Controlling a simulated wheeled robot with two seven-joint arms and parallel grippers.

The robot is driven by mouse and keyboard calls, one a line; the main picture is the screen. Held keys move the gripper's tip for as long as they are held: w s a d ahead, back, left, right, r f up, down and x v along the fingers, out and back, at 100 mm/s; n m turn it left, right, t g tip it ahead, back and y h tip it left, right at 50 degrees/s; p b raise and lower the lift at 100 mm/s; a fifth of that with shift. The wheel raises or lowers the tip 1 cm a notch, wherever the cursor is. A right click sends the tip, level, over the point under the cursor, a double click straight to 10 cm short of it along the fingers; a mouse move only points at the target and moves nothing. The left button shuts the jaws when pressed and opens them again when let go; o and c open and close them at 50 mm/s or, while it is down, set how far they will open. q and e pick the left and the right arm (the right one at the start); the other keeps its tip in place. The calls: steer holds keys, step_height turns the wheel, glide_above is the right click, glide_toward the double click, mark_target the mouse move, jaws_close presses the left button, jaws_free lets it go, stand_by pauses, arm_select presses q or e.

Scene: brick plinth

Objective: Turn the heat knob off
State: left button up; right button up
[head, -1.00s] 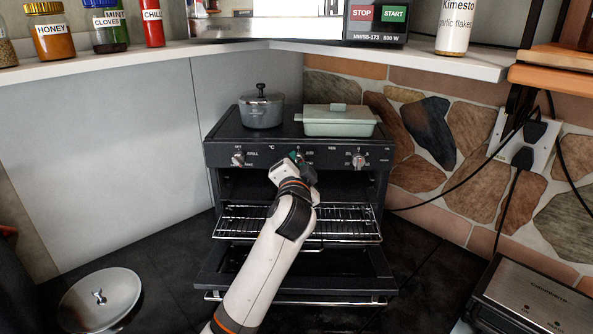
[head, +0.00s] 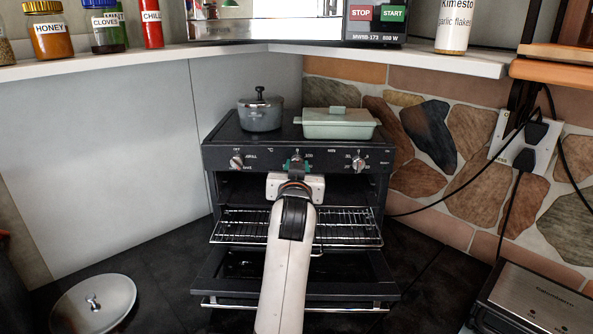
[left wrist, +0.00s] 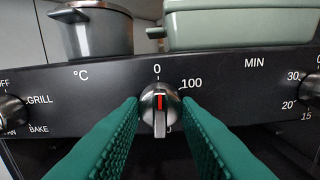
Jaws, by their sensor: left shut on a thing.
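The heat knob (left wrist: 160,112) is the middle knob on the black oven's front panel, marked °C, 0 and 100. In the left wrist view its red mark points straight up at the 0. My left gripper (head: 297,166) is at this knob in the head view, its green fingers on either side of it. In the head view the gripper mostly hides the knob. My right gripper is not in view.
The oven (head: 225,155) has a left knob (head: 236,162) and a right knob (head: 359,163). A grey pot (head: 261,114) and a pale green dish (head: 338,125) stand on top. The oven door (head: 230,284) hangs open below, with a wire rack (head: 345,231) inside. A lid (head: 92,303) lies at lower left.

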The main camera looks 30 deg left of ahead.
arm_select(q)
steer(key=shift+f+n, duration=0.15)
steer(key=shift+n, duration=0.45)
steer(key=o, duration=0.9)
steer(key=shift+o, duration=0.2)
